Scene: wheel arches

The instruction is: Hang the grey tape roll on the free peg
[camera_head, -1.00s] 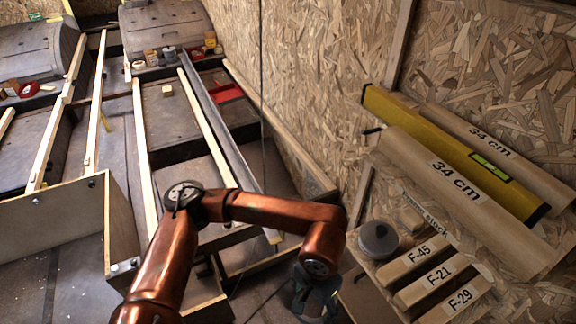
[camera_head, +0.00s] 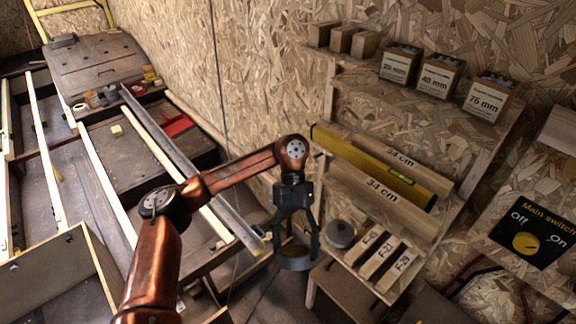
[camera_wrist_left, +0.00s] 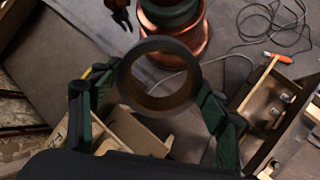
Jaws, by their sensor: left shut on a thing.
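The grey tape roll (camera_head: 295,263) is a wide ring held between the fingers of my left gripper (camera_head: 296,246). It hangs in the air beside the shelf unit in the head view. In the left wrist view the roll (camera_wrist_left: 160,45) shows its open hole, with a gripper finger on either side. A short dark peg (camera_head: 318,155) sticks out at the left end of the shelf with the yellow level; nothing visible hangs on it. A round dark grey piece (camera_head: 341,234) sits on the lower shelf, right of the held roll. A dark claw-like part (camera_wrist_left: 120,12), possibly my right gripper, shows small in the wrist view.
Labelled blocks (camera_head: 378,262) lie on the lower shelf. A long grey rail (camera_head: 190,165) and wooden strips are at left. A cable (camera_wrist_left: 270,20) lies on the floor.

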